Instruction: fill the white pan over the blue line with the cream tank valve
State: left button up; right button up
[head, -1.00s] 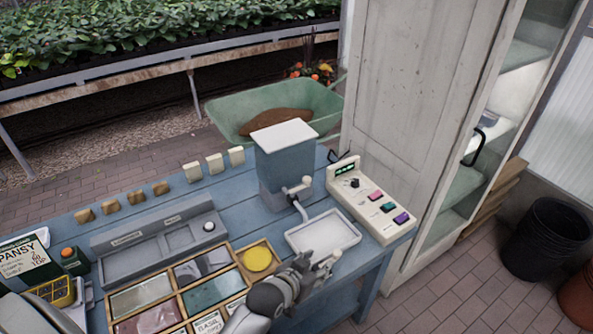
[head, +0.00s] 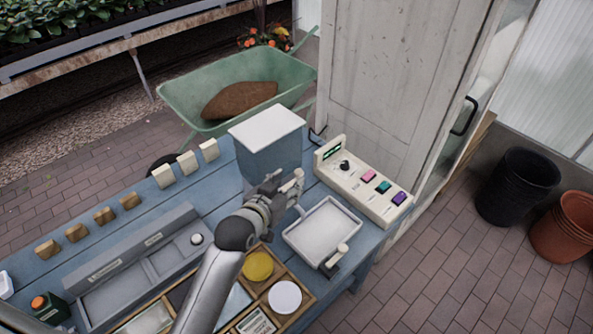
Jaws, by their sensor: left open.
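The white pan (head: 318,234) sits on the blue bench, below and right of the tank. It looks empty, and I cannot make out a blue line in it. The blue-grey tank (head: 268,158) with a white lid stands behind it. The cream tank valve (head: 292,184) is at the tank's front, partly hidden by my left gripper (head: 279,185). That gripper is open, with its fingers at or very near the valve; contact is unclear. Another cream handle (head: 338,256) is at the pan's front right edge. My right gripper is not in view.
A cream control panel (head: 362,188) with a dial and coloured buttons stands right of the pan. A wooden compartment tray (head: 304,303) with yellow and white round pieces lies in front. Wooden and cream blocks line the back edge. A green wheelbarrow (head: 190,103) stands behind.

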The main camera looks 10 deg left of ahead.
aim_at(298, 172)
pick_arm(q)
jog(key=x, duration=0.6)
jog(key=shift+w+a+f+p, duration=0.2)
jog(key=shift+w+p, duration=0.1)
jog(key=shift+p, duration=0.1)
jog(key=shift+w+f, duration=0.2)
jog(key=shift+w, duration=0.25)
jog(key=shift+d, duration=0.1)
grip_shut()
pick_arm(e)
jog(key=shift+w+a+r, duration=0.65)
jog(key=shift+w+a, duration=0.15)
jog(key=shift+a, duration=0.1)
